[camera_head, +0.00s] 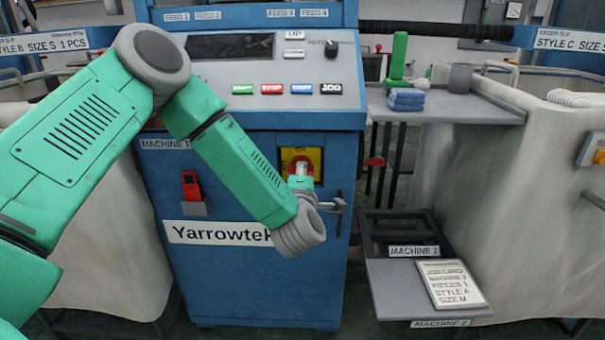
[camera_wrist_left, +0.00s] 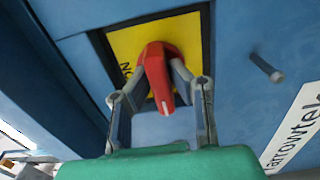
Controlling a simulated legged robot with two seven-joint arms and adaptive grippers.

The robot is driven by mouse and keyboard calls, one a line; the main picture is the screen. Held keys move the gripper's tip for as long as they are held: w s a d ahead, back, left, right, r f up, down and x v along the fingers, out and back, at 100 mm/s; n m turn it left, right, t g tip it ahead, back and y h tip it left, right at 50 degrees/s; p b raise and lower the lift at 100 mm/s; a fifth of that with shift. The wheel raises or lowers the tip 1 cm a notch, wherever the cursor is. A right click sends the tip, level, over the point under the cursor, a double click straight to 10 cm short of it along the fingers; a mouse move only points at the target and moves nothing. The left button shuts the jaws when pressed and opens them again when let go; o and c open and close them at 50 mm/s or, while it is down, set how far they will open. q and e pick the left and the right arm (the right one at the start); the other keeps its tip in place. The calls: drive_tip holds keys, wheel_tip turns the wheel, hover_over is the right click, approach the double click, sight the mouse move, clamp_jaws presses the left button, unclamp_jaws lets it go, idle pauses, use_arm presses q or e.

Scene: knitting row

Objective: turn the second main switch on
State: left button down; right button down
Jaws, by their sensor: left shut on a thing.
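The main switch is a red rotary knob (camera_wrist_left: 160,75) on a yellow plate (camera_wrist_left: 127,47), set in the front of the blue machine. In the head view the yellow plate (camera_head: 287,156) shows below the control panel, with the red knob partly hidden by my gripper. My left gripper (camera_head: 301,178) is at the knob. In the left wrist view its fingers (camera_wrist_left: 160,88) are shut on the red knob, one on each side. The knob's white-marked end points toward the gripper's palm. My right gripper is not in view.
The blue machine carries a control panel (camera_head: 268,78) with several buttons and a "Yarrowtek" sign (camera_head: 200,232). At the right stand a grey side table (camera_head: 450,110) and a low tray with a job card (camera_head: 452,284).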

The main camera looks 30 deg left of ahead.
use_arm(q)
drive_tip(key=shift+a, duration=0.3)
drive_tip(key=shift+r+m+p, duration=0.1)
drive_tip(key=shift+m+p, duration=0.7)
drive_tip(key=shift+p, duration=0.25)
drive_tip(key=m+p, duration=0.3)
drive_tip(key=shift+r+m, duration=0.1)
drive_tip(key=shift+m, duration=0.2)
drive_tip(key=m+p, duration=0.4)
drive_tip(key=shift+a, duration=0.1)
drive_tip(key=m+p, duration=0.3)
drive_tip(key=m, duration=0.1)
drive_tip(key=shift+m, duration=0.4)
drive_tip(key=shift+w+m+p, duration=0.1)
drive_tip(key=shift+m+p, duration=0.7)
drive_tip(key=shift+m, duration=1)
